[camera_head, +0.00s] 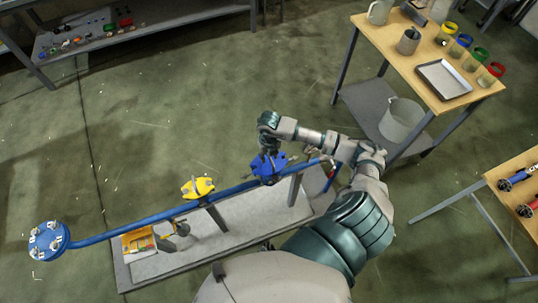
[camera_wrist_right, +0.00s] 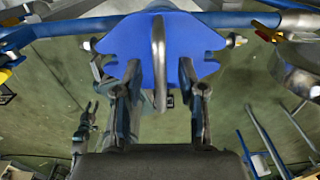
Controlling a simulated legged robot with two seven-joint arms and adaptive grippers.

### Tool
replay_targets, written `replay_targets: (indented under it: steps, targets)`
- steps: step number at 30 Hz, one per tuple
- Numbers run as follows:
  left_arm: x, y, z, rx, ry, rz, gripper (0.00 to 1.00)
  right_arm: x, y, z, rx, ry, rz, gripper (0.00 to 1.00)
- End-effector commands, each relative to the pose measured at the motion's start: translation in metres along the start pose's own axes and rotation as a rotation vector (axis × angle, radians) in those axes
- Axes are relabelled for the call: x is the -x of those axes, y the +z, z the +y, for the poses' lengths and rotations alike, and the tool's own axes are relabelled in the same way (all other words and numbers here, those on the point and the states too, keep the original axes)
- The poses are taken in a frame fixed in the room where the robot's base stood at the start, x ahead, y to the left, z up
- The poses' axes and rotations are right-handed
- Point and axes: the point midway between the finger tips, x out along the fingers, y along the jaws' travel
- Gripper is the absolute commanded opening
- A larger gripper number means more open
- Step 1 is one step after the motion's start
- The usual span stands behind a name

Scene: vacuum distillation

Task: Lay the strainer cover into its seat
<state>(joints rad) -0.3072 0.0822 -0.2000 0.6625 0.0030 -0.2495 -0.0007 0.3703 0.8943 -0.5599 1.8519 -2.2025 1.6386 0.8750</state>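A blue lobed part, seemingly the strainer cover (camera_wrist_right: 180,48), fills the upper middle of the right wrist view, with a grey loop handle (camera_wrist_right: 158,60) standing on it. It sits at the blue pipe line, and in the head view it is the blue body (camera_head: 268,166) on the pipe's right part. I cannot tell whether cover and seat are separate there. My right gripper (camera_wrist_right: 160,80) is at the cover, its two fingers apart on either side of the handle, with visible gaps to it. In the head view the gripper (camera_head: 267,150) hides part of the cover.
A yellow fitting (camera_head: 198,187) sits on the blue pipe (camera_head: 140,228) to the left, and a blue flange (camera_head: 48,241) ends it. The pipe runs over a grey base (camera_head: 245,240). A wooden table (camera_head: 420,62) with a tray and cups stands at upper right.

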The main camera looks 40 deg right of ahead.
Motion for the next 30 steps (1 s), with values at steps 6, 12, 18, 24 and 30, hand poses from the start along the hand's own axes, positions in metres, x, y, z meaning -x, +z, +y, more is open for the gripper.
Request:
replay_targets:
  steps: [6, 12, 18, 24, 30]
  targets:
    - [0.000, 0.000, 0.000, 0.000, 0.000, 0.000, 0.40, 0.000, -0.001, 0.000, 0.000, -0.001, 0.004, 0.40]
    - [0.000, 0.000, 0.000, 0.000, 0.000, 0.000, 0.40, 0.029, 0.001, -0.001, 0.001, 0.000, -0.001, 0.40]
    - [0.000, 0.000, 0.000, 0.000, 0.000, 0.000, 0.40, 0.075, 0.002, 0.000, 0.001, 0.000, -0.002, 0.40]
    - [0.000, 0.000, 0.000, 0.000, 0.000, 0.000, 0.40, 0.108, 0.002, -0.001, 0.000, 0.000, -0.001, 0.40]
    - [0.000, 0.000, 0.000, 0.000, 0.000, 0.000, 0.40, 0.118, 0.001, -0.001, 0.000, 0.000, 0.002, 0.40]
